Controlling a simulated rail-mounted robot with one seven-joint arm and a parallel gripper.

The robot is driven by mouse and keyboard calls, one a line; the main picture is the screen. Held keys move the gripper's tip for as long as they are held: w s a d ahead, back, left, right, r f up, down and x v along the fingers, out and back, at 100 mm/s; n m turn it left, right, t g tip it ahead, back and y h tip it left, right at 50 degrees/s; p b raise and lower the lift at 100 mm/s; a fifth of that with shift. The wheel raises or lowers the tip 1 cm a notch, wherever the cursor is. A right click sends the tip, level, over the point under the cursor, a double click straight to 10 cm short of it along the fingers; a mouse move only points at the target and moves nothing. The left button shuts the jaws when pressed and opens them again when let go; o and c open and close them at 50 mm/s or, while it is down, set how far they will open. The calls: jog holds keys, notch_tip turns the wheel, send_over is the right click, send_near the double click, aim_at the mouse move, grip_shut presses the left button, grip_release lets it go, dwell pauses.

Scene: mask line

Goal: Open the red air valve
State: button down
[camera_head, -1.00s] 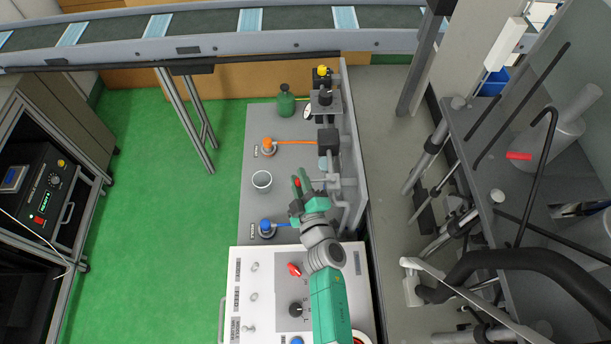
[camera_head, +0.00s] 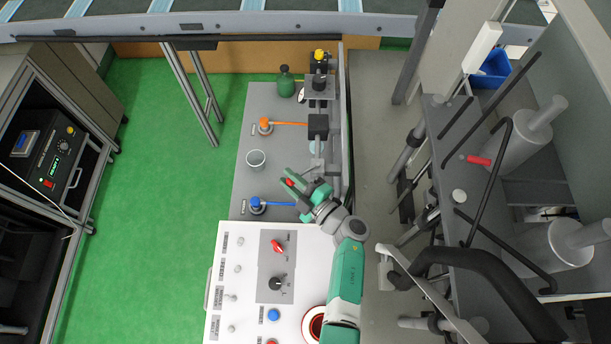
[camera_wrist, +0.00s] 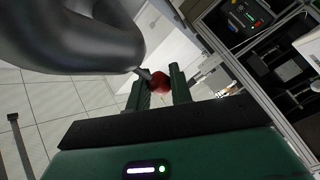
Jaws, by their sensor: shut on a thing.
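The red air valve's red handle (camera_head: 289,182) shows between my fingers, near the pipework at the right edge of the grey bench. In the wrist view it is a dark red rounded knob (camera_wrist: 159,84) on a short stem. My gripper (camera_head: 291,185) has its green fingers on either side of the red handle and is shut on it. In the wrist view my gripper (camera_wrist: 158,80) also shows a finger on each side of the knob. The valve's body is mostly hidden, so how far it is turned cannot be told.
A white control panel (camera_head: 235,285) has a red switch (camera_head: 278,246). A vertical plate (camera_head: 344,110) closes the bench's right side.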

jog(key=shift+s, duration=0.1)
dwell(0.4)
jog(key=c, duration=1.3)
grip_release()
jog(key=shift+o, duration=0.2)
jog(key=shift+d, duration=0.1)
jog(key=p+v, duration=0.1)
jog(key=v, duration=0.6)
jog(key=shift+s+d, duration=0.2)
jog(key=shift+d, duration=0.1)
